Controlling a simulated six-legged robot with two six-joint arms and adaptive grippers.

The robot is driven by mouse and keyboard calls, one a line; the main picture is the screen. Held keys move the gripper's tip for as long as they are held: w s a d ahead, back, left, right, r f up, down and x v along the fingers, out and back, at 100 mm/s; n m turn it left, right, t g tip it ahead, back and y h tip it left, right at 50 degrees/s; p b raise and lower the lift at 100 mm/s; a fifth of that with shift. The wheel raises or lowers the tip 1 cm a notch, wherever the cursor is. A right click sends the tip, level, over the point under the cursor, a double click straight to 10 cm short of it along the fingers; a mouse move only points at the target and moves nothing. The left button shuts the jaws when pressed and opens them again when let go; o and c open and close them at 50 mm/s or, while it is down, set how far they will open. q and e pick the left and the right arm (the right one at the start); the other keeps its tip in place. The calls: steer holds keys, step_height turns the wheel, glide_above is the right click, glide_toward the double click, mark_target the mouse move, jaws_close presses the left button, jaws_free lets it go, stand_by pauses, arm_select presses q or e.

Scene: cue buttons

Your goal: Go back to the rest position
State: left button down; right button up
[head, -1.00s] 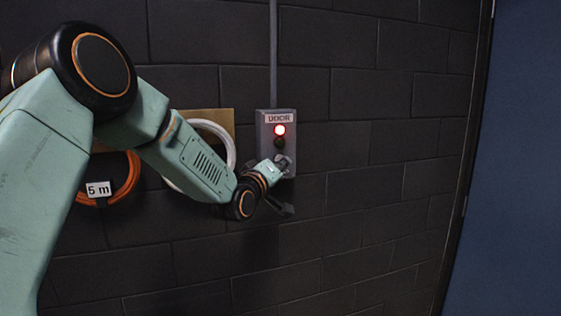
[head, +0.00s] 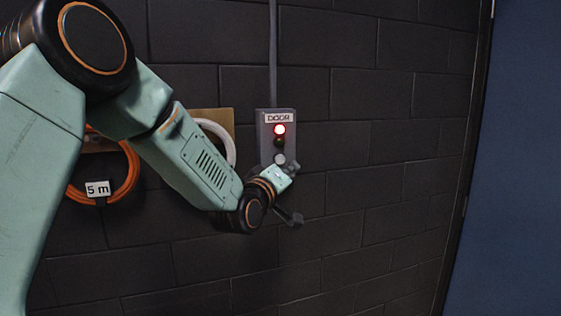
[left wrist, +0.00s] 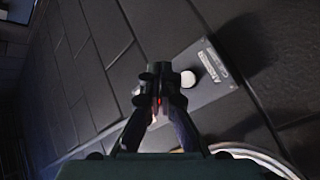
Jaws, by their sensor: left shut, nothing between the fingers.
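The door button box (head: 266,135) is a grey wall box with a DOOR label. Its red light (head: 280,129) is lit above a dark unlit lamp, and a pale round button (head: 280,159) sits below. My left gripper (head: 293,168) is shut and empty, just in front of the lower part of the box. A gap from the button cannot be judged exactly. In the left wrist view the shut fingers (left wrist: 160,88) lie in front of the box (left wrist: 212,75), beside the pale button (left wrist: 188,79). My right gripper is in no view.
An orange cable coil (head: 133,178) tagged "5 m" and a white coil (head: 229,145) hang on the wall at left, behind my left arm. A conduit (head: 273,50) runs up from the box. A blue door-like panel (head: 515,160) stands at right.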

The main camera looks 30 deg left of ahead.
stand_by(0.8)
arm_select(q)
steer(key=s+d+f+m+g+b, duration=0.25)
steer(key=s+f, duration=0.25)
steer(key=f, duration=0.7)
steer(key=s+d+f+m+g+h+b, duration=0.15)
steer(key=s+f+g, duration=0.3)
steer(key=f, duration=0.65)
steer(key=s+d+f+m+g+b, duration=0.25)
steer(key=s+f, duration=0.25)
steer(key=f, duration=0.7)
steer(key=s+d+f+m+g+b, duration=0.1)
steer(key=s+f+g+b, duration=0.3)
steer(key=s+f, duration=1)
steer(key=s+d+f+m+g+b, duration=0.1)
steer(key=s+f+g+b, duration=0.4)
steer(key=s+f, duration=0.9)
steer(key=s+m+b, duration=0.1)
steer(key=s, duration=0.4)
steer(key=shift+s+d+f, duration=0.2)
steer(key=shift+d, duration=0.2)
steer(key=shift+m+y, duration=0.25)
steer(key=shift+s, duration=0.1)
